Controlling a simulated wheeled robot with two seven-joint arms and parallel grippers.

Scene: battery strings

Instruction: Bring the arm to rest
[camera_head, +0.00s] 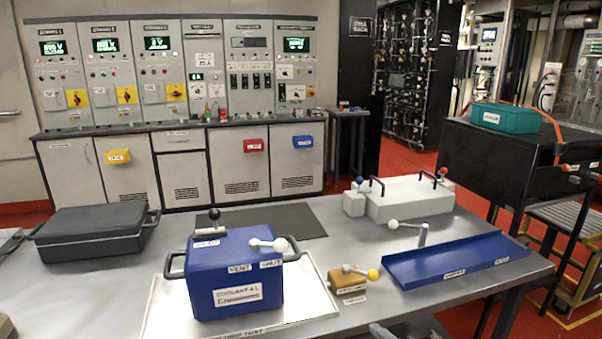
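Neither of my grippers can be made out in the head view. A blue shallow tray (455,260) lies at the right of the grey table (345,240).
A dark case (95,232) lies at the table's left. A grey block with handles (405,197) and a white-knobbed crank (421,233) stand at the right. A dark mat (285,221) lies behind the coolant box. A teal box (505,117) sits on a black stand. Control cabinets line the back.

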